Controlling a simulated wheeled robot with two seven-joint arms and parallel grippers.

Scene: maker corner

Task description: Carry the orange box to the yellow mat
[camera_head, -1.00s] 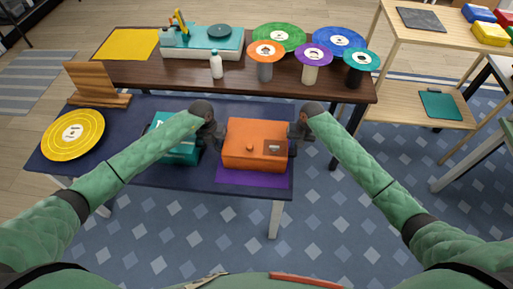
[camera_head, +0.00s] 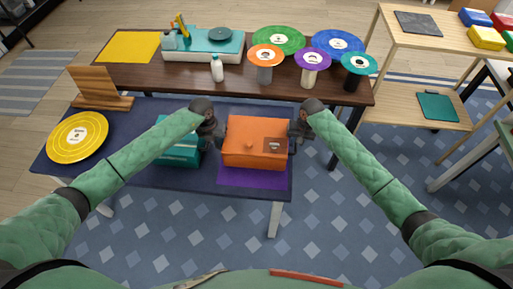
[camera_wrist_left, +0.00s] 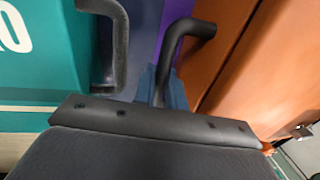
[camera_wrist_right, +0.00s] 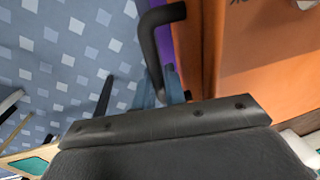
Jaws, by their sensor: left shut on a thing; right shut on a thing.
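The orange box (camera_head: 258,137) is held between my two grippers, just above the purple mat (camera_head: 255,175) on the navy-covered table. My left gripper (camera_head: 217,130) is shut on its left side, and my right gripper (camera_head: 297,130) is shut on its right side. The box's side also shows in the left wrist view (camera_wrist_left: 235,50) and the right wrist view (camera_wrist_right: 265,60). The exact grip points are partly hidden. The yellow mat (camera_head: 128,46) lies flat and bare at the far left of the brown table.
A teal box (camera_head: 177,155) stands left of the orange box, close to my left gripper. A yellow disc (camera_head: 77,138) and wooden stand (camera_head: 100,92) are further left. On the brown table (camera_head: 150,80) stand a teal turntable (camera_head: 203,50), a white bottle (camera_head: 217,68) and several discs.

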